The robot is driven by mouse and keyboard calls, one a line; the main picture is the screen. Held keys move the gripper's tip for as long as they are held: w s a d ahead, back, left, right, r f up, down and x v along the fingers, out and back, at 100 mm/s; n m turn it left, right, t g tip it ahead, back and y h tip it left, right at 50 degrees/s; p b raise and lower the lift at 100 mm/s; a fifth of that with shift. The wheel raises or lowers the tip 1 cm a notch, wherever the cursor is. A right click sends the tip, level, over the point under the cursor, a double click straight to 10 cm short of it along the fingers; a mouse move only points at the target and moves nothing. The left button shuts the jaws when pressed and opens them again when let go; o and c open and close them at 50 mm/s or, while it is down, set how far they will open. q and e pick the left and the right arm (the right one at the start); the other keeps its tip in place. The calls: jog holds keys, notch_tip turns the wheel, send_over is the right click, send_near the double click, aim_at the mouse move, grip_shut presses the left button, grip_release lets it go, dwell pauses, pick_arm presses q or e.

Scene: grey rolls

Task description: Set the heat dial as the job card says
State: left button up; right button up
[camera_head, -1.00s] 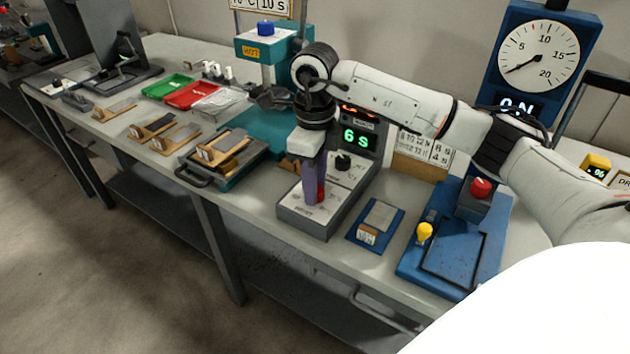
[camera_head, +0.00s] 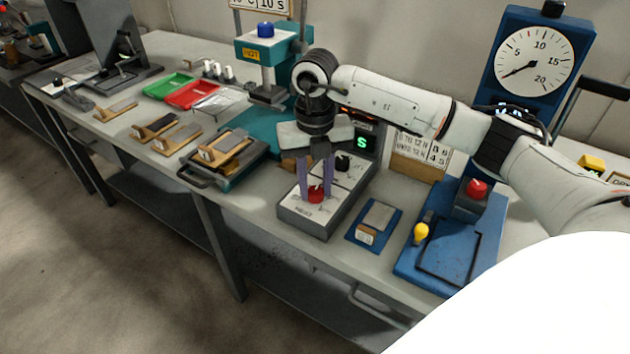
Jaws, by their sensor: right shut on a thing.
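My right gripper (camera_head: 316,188) reaches down over the grey control box (camera_head: 297,217). Its two purple fingers stand on either side of a red dial (camera_head: 316,194) on the near part of the box and are shut on it. The dial's pointer and the small print around it are too small to read. A black knob (camera_head: 343,161) sits farther back on the box. The green display (camera_head: 362,143) shows an "S"; the gripper hides its left part. A card (camera_head: 425,150) on a wooden stand is partly hidden by my arm. My left gripper is not in view.
A blue fixture (camera_head: 414,262) with a red button and yellow knob stands right of the box, beyond a small blue plate (camera_head: 357,239). A teal press (camera_head: 262,50), another card (camera_head: 262,6), trays and wooden holders lie left. A dial gauge (camera_head: 535,60) stands behind.

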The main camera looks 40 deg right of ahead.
aim_at(316, 189)
jog(key=m, duration=0.3)
jog(key=shift+r+m+p, duration=0.15)
jog(key=shift+m+p, duration=0.15)
jog(key=shift+p, duration=0.1)
jog(key=m+p, duration=0.1)
jog(key=m, duration=0.2)
jog(key=shift+m, duration=0.3)
jog(key=m+p, duration=0.1)
jog(key=m, duration=0.2)
jog(key=shift+d+m, duration=0.1)
jog(key=shift+m, duration=0.2)
jog(key=shift+m+p, duration=0.6)
jog(key=shift+m, duration=1.3)
jog(key=o, duration=1.1)
notch_tip(316, 189, up, 10)
jog(key=shift+r+b, duration=0.1)
jog(key=shift+b, duration=0.3)
